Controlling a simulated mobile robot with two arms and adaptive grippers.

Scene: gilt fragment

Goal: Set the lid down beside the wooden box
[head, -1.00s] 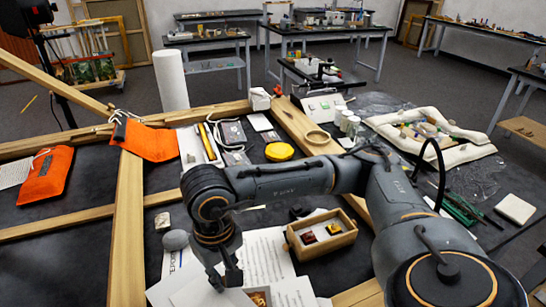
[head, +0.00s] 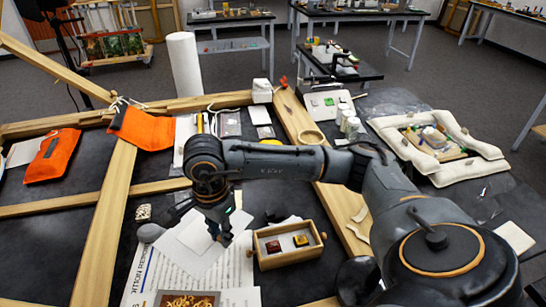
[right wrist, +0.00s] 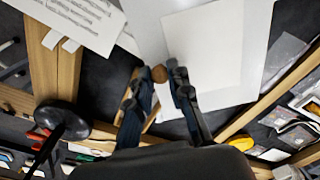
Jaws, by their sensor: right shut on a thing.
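The wooden box (head: 270,260) stands open at the lower middle of the head view, with a red and a yellow block inside. My right gripper (head: 222,238) is just left of the box, over pale sheets. In the right wrist view its fingertips (right wrist: 163,76) close on a small round brown piece, which I take to be the knob of the lid (right wrist: 159,73). The rest of the lid is hard to tell from the pale sheets around it. I cannot tell whether it touches them. My left gripper is not in view.
Printed papers (head: 150,275) lie left of the box, with a small tray of gold-coloured pieces (head: 187,299) at the near edge. A yellow disc (head: 271,143) lies beyond my arm.

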